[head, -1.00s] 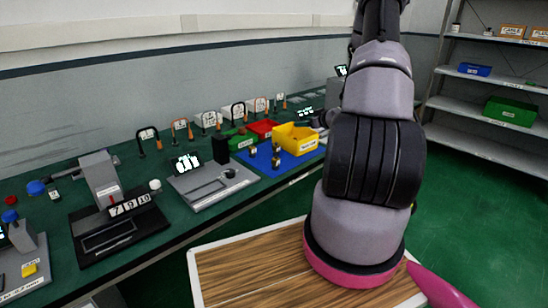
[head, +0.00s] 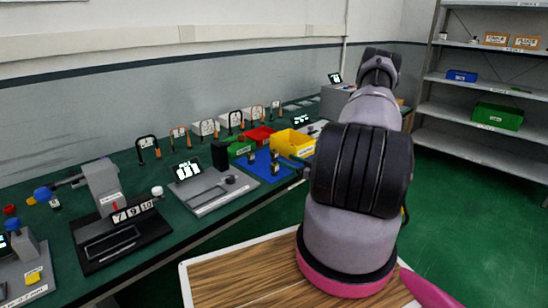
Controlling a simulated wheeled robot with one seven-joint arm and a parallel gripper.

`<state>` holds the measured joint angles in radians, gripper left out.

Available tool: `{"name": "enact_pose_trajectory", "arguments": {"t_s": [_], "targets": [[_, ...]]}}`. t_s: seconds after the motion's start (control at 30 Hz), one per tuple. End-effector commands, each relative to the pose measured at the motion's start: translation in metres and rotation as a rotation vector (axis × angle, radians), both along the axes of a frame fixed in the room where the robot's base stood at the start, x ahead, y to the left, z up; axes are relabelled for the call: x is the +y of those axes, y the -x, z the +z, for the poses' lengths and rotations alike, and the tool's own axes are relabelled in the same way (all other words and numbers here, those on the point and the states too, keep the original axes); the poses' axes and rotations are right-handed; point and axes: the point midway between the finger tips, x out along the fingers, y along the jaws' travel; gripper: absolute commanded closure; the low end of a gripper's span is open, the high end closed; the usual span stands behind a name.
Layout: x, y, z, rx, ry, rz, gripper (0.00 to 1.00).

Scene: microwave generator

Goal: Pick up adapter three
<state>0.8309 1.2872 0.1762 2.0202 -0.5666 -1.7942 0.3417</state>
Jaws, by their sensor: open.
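Several small dark adapters with brass-coloured parts stand on a blue mat (head: 262,172) on the green bench. One adapter (head: 275,156) is toward the back and another adapter (head: 274,169) is nearer the front. Their labels are too small to read, so I cannot tell which is adapter three. A dark part of my gripper (head: 299,164) shows at the left side of my arm, near the mat's right edge and apart from the adapters. The rest of it is hidden behind my arm. Nothing is seen held in it.
A yellow bin (head: 292,144), a red bin (head: 259,136) and a green bin (head: 240,147) stand behind the mat. A grey device with a black block (head: 219,154) is to its left. Shelves (head: 478,110) stand at right.

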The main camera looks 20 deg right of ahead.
Motion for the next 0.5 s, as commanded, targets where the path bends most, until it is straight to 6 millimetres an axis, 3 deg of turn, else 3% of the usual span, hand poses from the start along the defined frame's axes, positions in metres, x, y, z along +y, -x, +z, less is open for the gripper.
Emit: {"name": "enact_pose_trajectory", "arguments": {"t_s": [0.5], "targets": [[0.014,-0.057,0.003,0.002,0.003,0.001,0.32]]}}
